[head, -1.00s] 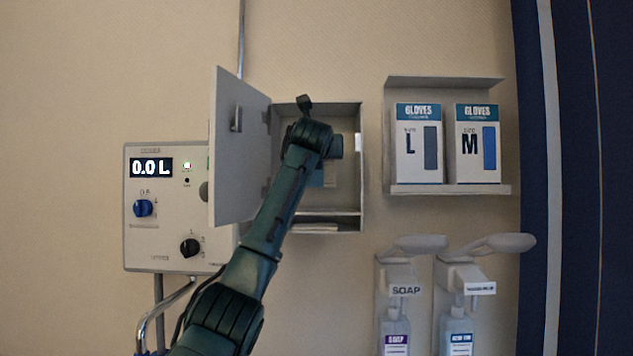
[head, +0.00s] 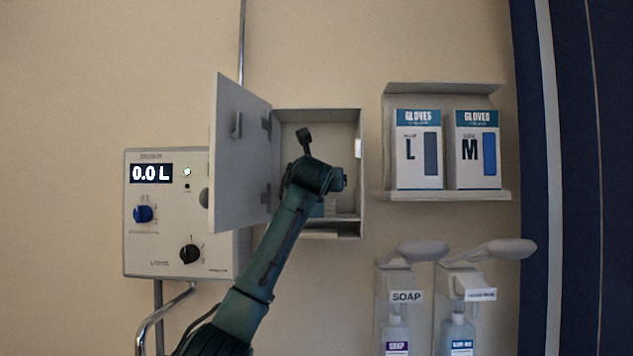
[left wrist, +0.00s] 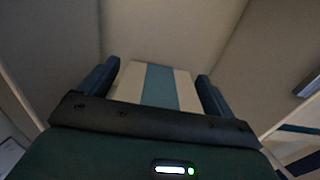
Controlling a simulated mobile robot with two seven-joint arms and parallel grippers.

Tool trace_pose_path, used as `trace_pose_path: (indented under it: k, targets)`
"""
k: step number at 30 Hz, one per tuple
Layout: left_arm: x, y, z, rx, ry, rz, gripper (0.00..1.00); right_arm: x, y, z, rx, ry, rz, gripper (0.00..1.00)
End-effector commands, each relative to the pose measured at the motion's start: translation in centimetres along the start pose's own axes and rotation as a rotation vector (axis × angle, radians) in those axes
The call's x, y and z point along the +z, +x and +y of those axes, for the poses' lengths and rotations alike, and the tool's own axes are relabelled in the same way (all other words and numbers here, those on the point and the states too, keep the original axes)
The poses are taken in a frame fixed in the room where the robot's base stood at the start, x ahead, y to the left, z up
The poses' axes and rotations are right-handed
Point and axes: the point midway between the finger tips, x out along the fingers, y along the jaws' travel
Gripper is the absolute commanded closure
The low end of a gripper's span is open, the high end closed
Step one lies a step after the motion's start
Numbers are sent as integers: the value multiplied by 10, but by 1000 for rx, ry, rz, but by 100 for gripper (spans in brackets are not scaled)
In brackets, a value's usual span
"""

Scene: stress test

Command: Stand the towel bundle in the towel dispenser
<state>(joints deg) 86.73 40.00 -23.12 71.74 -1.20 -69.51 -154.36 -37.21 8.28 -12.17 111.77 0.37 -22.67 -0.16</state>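The towel dispenser (head: 362,175) is an open grey wall cabinet in the middle of the head view, its door (head: 240,170) swung out to the left. My left arm reaches up into it, and its wrist covers much of the opening. In the left wrist view, the towel bundle (left wrist: 160,86), pale with a teal band, sits between the two dark fingers of my left gripper (left wrist: 158,88), which lie close along its sides. The bundle is inside the cabinet; its lower end and any contact with the floor are hidden. My right gripper is not in view.
A control box (head: 165,235) reading 0.0 L hangs left of the dispenser, partly behind the door. A glove rack (head: 447,195) with L and M boxes is to the right. Soap (head: 397,325) and a second pump bottle (head: 457,330) hang below it.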

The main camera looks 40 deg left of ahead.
Motion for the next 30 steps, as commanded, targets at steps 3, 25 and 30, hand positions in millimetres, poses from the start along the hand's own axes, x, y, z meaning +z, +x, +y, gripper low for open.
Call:
trace_pose_path:
  k: [3,25,30]
  targets:
    - [0,0,0,0,0,0,1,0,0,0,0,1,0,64]
    - [0,-82,0,-2,0,-5,1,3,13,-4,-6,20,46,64]
    - [1,-108,0,-1,0,-3,1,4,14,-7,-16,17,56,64]
